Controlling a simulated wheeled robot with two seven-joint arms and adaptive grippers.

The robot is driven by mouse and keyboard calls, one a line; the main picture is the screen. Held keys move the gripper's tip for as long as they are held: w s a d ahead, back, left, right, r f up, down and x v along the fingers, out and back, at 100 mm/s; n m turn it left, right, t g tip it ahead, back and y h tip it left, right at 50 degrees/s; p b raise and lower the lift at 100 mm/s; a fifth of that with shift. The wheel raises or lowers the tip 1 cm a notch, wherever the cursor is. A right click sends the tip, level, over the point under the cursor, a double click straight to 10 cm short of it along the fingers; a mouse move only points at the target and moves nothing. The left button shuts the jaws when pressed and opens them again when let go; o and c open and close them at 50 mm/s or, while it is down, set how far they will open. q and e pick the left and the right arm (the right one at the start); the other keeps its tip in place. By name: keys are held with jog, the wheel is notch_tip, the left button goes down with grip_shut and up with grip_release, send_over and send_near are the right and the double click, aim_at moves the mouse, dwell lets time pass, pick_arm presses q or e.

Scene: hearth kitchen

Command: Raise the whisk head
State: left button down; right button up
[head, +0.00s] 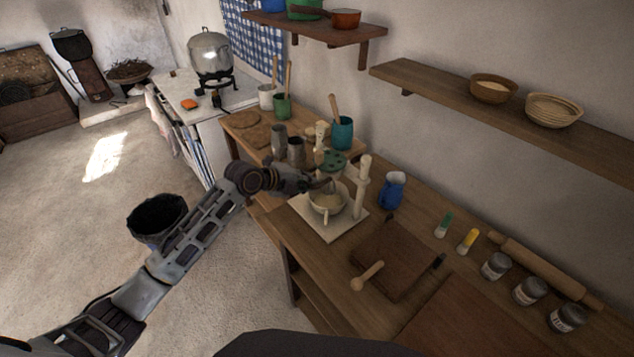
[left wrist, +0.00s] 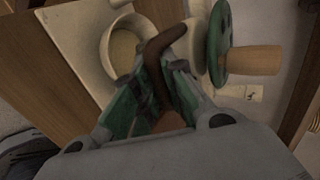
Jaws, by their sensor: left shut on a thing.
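A cream stand with a flat base (head: 322,226) and an upright post (head: 361,190) is on the wooden worktop. A cream bowl (head: 325,204) sits on the base; it also shows in the left wrist view (left wrist: 122,52). Above and behind it is a green disc (head: 333,161), seen edge-on with a wooden knob in the left wrist view (left wrist: 221,45). My left gripper (head: 318,184) is over the bowl, shut on a brown bent handle (left wrist: 164,42). How the handle joins the stand is hidden, and I cannot make out the whisk itself. My right gripper is out of view.
A blue jug (head: 392,190) stands right of the post. A brown board (head: 395,260) with a wooden mallet (head: 367,276) lies in front. Metal cups (head: 296,152) and a teal pot (head: 342,133) stand behind. A shelf (head: 450,95) overhangs at right.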

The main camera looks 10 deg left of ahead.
pick_arm(q)
jog(key=shift+r+p, duration=0.9)
jog(key=shift+r, duration=0.55)
jog(key=c, duration=1.4)
grip_release()
jog(key=shift+o, duration=0.2)
jog(key=shift+a, duration=0.1)
jog(key=p+v, duration=0.3)
jog(key=v, duration=0.4)
jog(key=shift+n, duration=0.4)
